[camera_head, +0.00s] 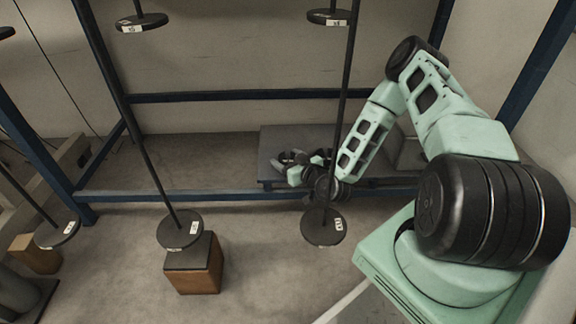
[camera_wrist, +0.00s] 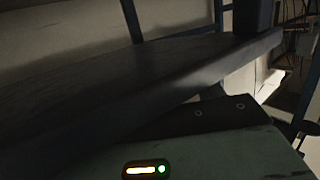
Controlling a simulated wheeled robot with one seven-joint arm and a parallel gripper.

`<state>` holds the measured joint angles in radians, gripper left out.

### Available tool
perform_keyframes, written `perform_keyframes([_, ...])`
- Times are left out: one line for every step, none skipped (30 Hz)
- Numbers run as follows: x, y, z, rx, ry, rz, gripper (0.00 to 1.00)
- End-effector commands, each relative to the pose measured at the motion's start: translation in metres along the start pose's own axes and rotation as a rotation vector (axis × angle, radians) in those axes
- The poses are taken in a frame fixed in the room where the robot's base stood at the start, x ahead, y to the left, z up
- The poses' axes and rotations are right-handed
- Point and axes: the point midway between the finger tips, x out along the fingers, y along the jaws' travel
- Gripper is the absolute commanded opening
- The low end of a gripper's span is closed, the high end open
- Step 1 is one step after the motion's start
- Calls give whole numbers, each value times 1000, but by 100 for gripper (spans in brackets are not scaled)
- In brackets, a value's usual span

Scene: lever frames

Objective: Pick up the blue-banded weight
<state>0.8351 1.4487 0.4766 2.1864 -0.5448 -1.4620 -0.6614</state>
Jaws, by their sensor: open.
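I cannot make out a blue-banded weight in either view. My gripper (camera_head: 290,160) is in the head view, small and dark, over the left part of a low grey platform (camera_head: 272,145). It is open, and I see nothing held in it. Small dark shapes around its fingers are hard to tell apart from the gripper itself. The wrist view is dark and shows a grey slab edge (camera_wrist: 180,85) close by, with my own green wrist part below; no fingers or weight show there.
Black discs with white labels are on thin rods: one at the centre (camera_head: 323,232), one at left (camera_head: 180,235), one far left (camera_head: 58,235), others above. A wooden block (camera_head: 195,270) stands under the left disc. A blue frame bar (camera_head: 180,196) crosses before the platform.

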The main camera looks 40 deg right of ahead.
Motion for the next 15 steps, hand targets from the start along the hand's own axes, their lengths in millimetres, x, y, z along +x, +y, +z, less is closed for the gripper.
perform_keyframes([0, 0, 0, 0, 0, 0, 66])
perform_keyframes([0, 0, -1, 0, 0, 0, 66])
perform_keyframes([0, 0, -1, 0, 0, 0, 66])
perform_keyframes([0, 0, -1, 0, 0, 0, 66])
perform_keyframes([0, 0, -1, 0, 0, 0, 66])
perform_keyframes([0, 0, -1, 0, 0, 0, 57])
perform_keyframes([0, 0, -1, 0, 0, 0, 49])
perform_keyframes([0, 0, -1, 0, 0, 0, 41])
perform_keyframes([0, 0, -1, 0, 0, 0, 30])
perform_keyframes([0, 0, -1, 0, 0, 0, 26])
perform_keyframes([0, 0, -1, 0, 0, 0, 26])
perform_keyframes([0, 0, -2, 0, 3, 0, 26])
perform_keyframes([0, 0, -2, 0, 3, 0, 26])
perform_keyframes([0, 0, -2, 0, 3, 0, 26])
perform_keyframes([0, 0, -2, 0, 3, 0, 26])
